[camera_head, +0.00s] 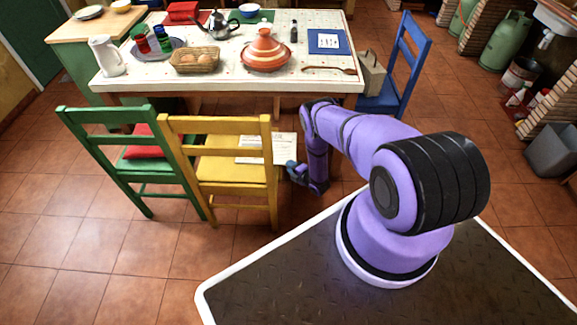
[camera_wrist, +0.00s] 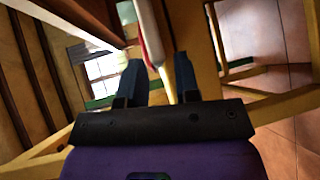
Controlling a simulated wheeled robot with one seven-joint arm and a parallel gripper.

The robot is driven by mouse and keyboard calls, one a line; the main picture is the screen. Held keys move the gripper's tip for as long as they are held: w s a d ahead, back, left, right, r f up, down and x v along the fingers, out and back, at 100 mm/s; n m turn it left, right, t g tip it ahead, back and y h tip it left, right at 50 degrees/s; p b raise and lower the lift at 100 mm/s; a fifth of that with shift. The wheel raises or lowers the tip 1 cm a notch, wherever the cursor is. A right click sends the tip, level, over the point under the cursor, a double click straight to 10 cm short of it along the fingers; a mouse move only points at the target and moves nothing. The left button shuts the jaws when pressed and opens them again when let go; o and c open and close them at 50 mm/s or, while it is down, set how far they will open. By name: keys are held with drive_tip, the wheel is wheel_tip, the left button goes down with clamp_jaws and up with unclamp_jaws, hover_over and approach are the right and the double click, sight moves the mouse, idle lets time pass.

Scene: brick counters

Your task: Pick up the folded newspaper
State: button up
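The folded newspaper (camera_head: 268,148) is a white printed sheet lying on the seat of the yellow chair (camera_head: 232,172), partly hidden by the chair's back. My gripper (camera_head: 291,168) is low beside the right edge of this seat, pointing left. In the wrist view its two dark fingers (camera_wrist: 158,78) stand apart. A thin pale edge (camera_wrist: 151,32), apparently the newspaper seen edge-on, runs into the gap between them, with yellow wood below it. I cannot tell whether either finger touches it.
A green chair (camera_head: 128,167) with a red cushion (camera_head: 144,141) stands at the left. The tiled table (camera_head: 215,73) above carries a basket, a tagine and other dishes. A blue chair (camera_head: 405,62) is at the table's right end. Floor in front of the chairs is clear.

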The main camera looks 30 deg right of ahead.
drive_tip(key=shift+x, duration=0.8)
drive_tip(key=shift+c, duration=0.4)
clamp_jaws()
wheel_tip(320, 180, up, 3)
drive_tip(key=shift+f, duration=0.25)
drive_tip(key=shift+s, duration=0.15)
